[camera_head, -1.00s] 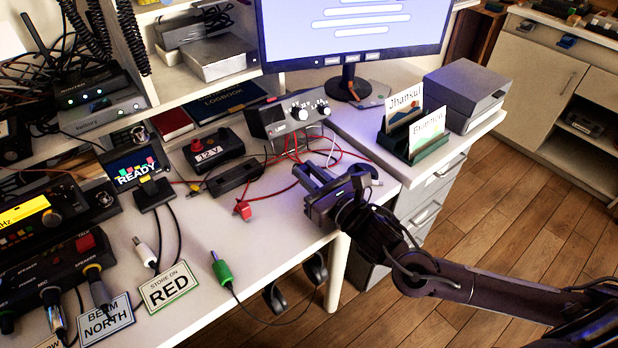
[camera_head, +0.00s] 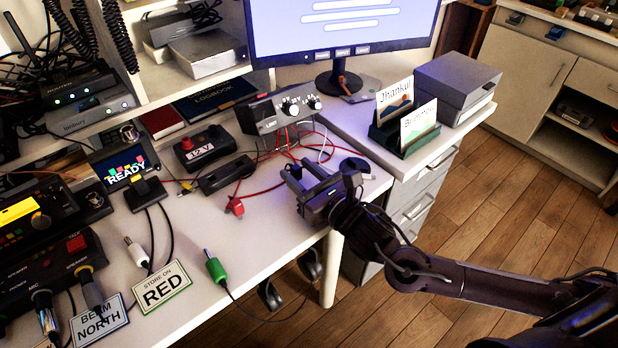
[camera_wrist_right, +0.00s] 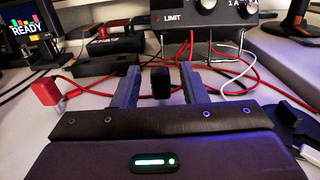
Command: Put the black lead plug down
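My right gripper (camera_head: 305,172) is low over the front right part of the white desk. In the right wrist view its two fingers (camera_wrist_right: 160,82) stand apart. The small black lead plug (camera_wrist_right: 160,86) shows between them, with a gap visible on each side. I cannot tell whether the plug rests on the desk. In the head view I cannot make out the plug at the gripper. A red plug (camera_head: 235,207) lies on the desk to the left of the gripper; it also shows in the wrist view (camera_wrist_right: 45,92). My left gripper is not in view.
A grey supply box (camera_head: 285,108) with knobs and red leads stands behind the gripper. A black 12 V box (camera_head: 205,148) is left of it. A green plug (camera_head: 215,267) and the RED card (camera_head: 163,287) lie near the front edge. A card holder (camera_head: 405,135) stands right.

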